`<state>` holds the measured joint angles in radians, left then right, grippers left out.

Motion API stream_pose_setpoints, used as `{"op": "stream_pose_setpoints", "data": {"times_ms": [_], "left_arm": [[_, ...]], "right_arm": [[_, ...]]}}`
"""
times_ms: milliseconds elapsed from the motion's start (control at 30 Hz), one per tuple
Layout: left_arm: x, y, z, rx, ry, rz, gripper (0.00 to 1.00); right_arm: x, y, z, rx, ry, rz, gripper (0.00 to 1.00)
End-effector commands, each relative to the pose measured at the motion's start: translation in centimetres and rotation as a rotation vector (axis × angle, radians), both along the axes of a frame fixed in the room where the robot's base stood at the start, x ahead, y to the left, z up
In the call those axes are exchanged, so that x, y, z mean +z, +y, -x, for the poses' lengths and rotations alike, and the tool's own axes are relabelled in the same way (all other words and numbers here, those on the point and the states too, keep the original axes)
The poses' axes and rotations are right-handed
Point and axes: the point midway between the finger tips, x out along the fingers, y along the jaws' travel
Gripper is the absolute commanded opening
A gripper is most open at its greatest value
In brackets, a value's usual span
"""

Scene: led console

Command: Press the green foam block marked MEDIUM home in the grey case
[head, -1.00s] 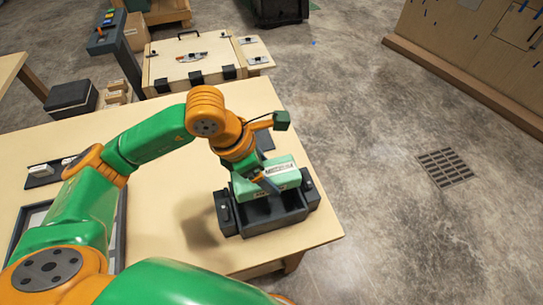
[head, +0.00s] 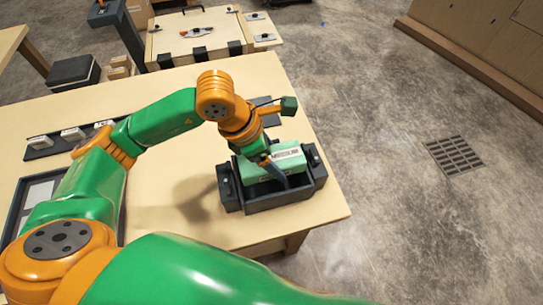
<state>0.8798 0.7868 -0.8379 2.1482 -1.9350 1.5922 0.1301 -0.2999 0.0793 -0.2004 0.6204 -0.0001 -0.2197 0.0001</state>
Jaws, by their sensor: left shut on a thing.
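The green foam block (head: 290,162), light green with a white label strip, is at the dark grey case (head: 282,203) near the table's right end. It lies between the case's two raised ends, with its top showing above the front wall. The label's lettering is too small to read surely. My left gripper (head: 272,172) comes down from above and is shut on the block. The arm's wrist hides the block's left and back parts. I cannot tell whether the block touches the case floor. My right gripper is not in view.
A dark rack (head: 40,153) with several pale blocks lies at the table's left, beside a grey-framed tray (head: 18,215). A wooden chest (head: 195,45) stands behind the table. The tabletop (head: 170,220) left of the case is clear. The table's right edge is close to the case.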

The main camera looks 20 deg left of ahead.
Motion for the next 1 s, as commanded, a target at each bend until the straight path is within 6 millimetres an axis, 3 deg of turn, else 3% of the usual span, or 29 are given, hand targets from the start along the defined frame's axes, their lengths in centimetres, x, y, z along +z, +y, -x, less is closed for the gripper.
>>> {"op": "stream_pose_setpoints", "data": {"times_ms": [1000], "left_arm": [[0.0, -0.07, 0.09, -0.001, -0.001, -0.001, 0.3]], "right_arm": [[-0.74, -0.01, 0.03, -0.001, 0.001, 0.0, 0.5]]}}
